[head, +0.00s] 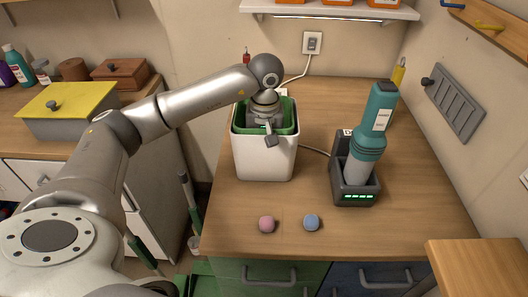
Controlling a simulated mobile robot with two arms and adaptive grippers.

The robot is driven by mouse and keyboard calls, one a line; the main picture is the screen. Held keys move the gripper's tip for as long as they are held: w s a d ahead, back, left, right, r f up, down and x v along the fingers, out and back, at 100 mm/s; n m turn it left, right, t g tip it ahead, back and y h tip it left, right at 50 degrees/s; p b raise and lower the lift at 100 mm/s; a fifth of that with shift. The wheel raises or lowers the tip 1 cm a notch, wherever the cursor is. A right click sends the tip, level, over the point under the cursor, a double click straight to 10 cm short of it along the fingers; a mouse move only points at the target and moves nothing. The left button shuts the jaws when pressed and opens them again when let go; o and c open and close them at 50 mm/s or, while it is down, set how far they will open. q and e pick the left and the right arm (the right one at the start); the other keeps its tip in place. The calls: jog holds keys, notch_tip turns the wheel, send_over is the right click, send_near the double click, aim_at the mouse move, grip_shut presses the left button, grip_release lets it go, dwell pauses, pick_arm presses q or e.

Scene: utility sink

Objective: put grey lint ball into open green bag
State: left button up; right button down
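The open green bag (239,122) lines a white bin (264,161) on the wooden counter, and its green rim shows around the mouth. My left gripper (268,134) points down at the mouth of the bag. One dark finger shows near the bin's front rim. The other finger is hard to make out, so I cannot tell whether the gripper is open or shut. I see no grey lint ball; the inside of the bag is mostly hidden by the gripper and the bin wall. My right gripper is not in view.
A pink ball (267,224) and a blue ball (312,222) lie near the counter's front edge. A teal handheld vacuum (374,125) stands in a dark charging dock (354,192) right of the bin. A yellow-lidded box (66,101) is on the left counter.

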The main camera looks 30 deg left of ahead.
pick_arm(q)
jog(key=shift+f+b, duration=0.35)
jog(key=shift+f, duration=0.15)
jog(key=o, duration=0.6)
jog(key=shift+o, duration=0.2)
jog(key=shift+r, duration=0.1)
jog(key=shift+r+p, duration=0.45)
jog(key=shift+p, duration=0.1)
notch_tip(320, 180, up, 12)
jog(key=shift+r, duration=0.15)
